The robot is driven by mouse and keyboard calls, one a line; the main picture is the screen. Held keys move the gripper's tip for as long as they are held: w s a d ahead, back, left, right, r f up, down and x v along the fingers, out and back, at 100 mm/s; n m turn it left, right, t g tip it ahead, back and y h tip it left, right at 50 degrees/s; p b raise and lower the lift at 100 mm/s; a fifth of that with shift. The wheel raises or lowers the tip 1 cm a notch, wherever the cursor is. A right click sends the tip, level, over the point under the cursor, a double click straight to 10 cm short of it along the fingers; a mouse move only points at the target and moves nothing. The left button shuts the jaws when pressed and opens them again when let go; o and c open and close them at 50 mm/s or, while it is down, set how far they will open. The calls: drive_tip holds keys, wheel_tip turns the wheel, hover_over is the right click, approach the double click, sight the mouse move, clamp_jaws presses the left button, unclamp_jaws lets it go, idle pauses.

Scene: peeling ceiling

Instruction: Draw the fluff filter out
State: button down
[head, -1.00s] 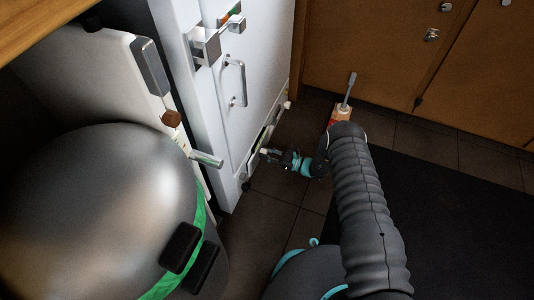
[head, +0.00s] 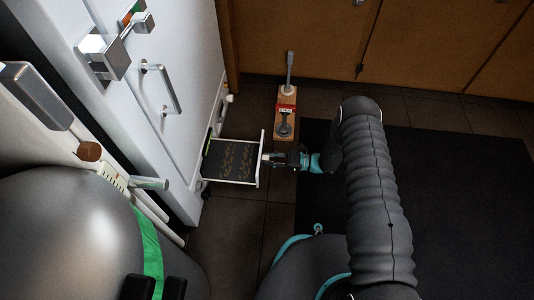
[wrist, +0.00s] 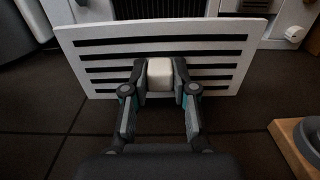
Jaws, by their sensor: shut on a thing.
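The fluff filter (head: 231,161) is a shallow drawer with a dark bed and brown specks. It sticks out from the low front of the white appliance (head: 170,60). Its pale front panel (head: 262,160) faces my gripper. In the wrist view the fluff filter's front (wrist: 90,62) is a white plate with dark slots and a pale knob (wrist: 160,73) in the middle. My gripper (head: 270,158) is shut on that knob; its fingers sit on both sides of it in the wrist view (wrist: 160,80). The filter's inner end is hidden in the appliance.
A wooden block (head: 287,112) with a grey lever and a red label stands on the floor behind the filter. Brown cabinets (head: 300,40) close off the back. A dark mat (head: 450,170) lies at the right. Dark floor tiles are clear in front of the filter.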

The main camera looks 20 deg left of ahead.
drive_tip(key=shift+v, duration=1.7)
drive_tip(key=shift+s, duration=0.1)
drive_tip(key=c, duration=0.9)
unclamp_jaws()
drive_tip(key=v, duration=1.2)
